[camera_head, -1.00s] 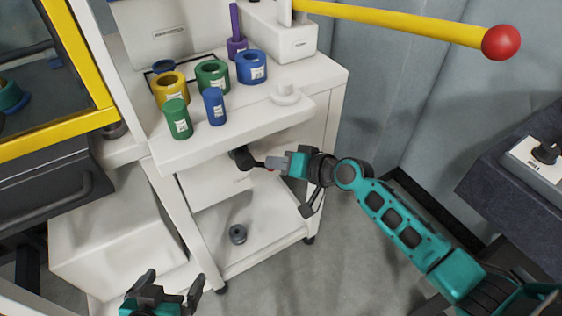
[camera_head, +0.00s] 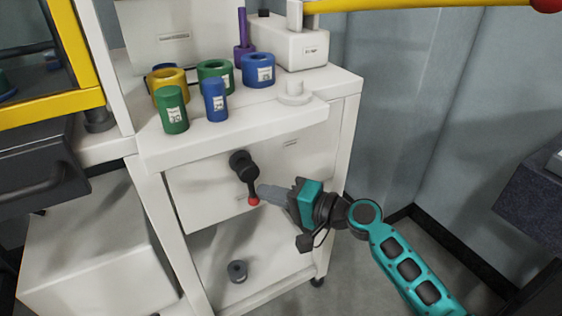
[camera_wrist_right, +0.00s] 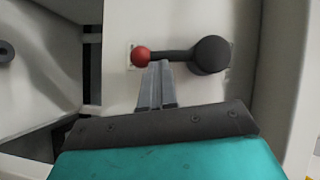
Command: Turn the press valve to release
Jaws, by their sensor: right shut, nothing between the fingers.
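The press valve (camera_head: 240,161) is a black round hub on the white front panel under the worktop. Its black lever points down, slightly right, to a red ball end (camera_head: 254,201). My right gripper (camera_head: 261,191) is shut and empty, its fingertips just right of the lever near the ball. In the right wrist view the fingertips (camera_wrist_right: 160,66) lie against or very near the lever's edge, between the red ball (camera_wrist_right: 140,56) and the black hub (camera_wrist_right: 210,55); I cannot tell whether they touch. My left gripper is out of view.
The white worktop (camera_head: 235,133) above holds green, yellow and blue rings and cylinders, a purple post and a white box (camera_head: 292,42). A yellow bar (camera_head: 430,5) crosses the top right. A grey ring (camera_head: 237,271) lies on the lower shelf. Floor right of the bench is clear.

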